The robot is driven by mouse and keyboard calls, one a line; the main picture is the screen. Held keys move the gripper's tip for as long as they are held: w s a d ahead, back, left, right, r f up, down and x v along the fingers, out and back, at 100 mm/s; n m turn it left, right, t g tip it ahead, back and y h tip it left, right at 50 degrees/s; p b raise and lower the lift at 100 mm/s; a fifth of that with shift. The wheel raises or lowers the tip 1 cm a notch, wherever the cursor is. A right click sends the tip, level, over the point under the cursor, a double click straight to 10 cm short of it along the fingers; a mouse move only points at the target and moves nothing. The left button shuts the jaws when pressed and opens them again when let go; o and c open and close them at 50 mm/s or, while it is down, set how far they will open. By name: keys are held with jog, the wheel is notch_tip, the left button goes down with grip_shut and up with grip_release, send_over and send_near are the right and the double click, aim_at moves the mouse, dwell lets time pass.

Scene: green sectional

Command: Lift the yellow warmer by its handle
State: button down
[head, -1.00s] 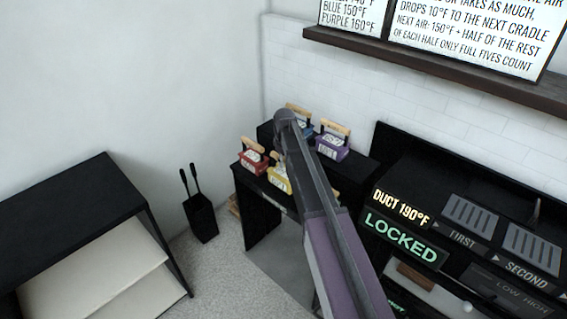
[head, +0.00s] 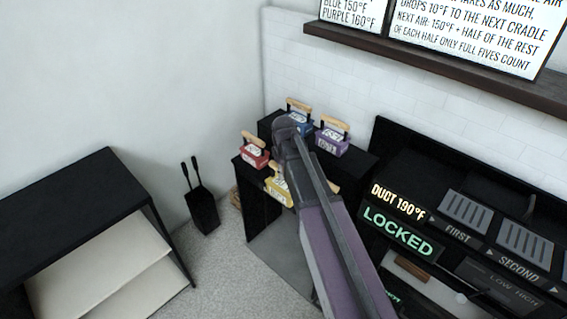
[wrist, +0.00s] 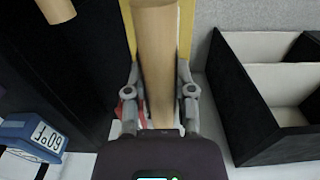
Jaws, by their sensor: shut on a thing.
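The yellow warmer (head: 279,190) is at the front of the group on the black stand in the head view, partly behind my arm. Its pale wooden handle (wrist: 157,60) runs up the middle of the wrist view, with yellow edges of the body (wrist: 130,25) behind it. My gripper (wrist: 160,95) has a finger on each side of the handle and is shut on it. In the head view my arm hides the fingers. I cannot tell whether the warmer's base touches the stand.
The red warmer (head: 254,156) stands close left of the yellow one. The blue warmer (head: 298,122) and purple warmer (head: 331,146) stand behind. The black stand (head: 262,218) carries them. A console with a LOCKED sign (head: 397,231) is at right. A black shelf (head: 80,195) is at left.

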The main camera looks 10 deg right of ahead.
aim_at(284, 193)
jog(key=shift+s+a+r, duration=0.15)
jog(key=shift+s+a, duration=0.1)
jog(key=shift+s, duration=0.8)
jog(key=shift+s+a+r, duration=0.1)
jog(key=shift+s+a, duration=0.1)
jog(key=shift+s, duration=0.8)
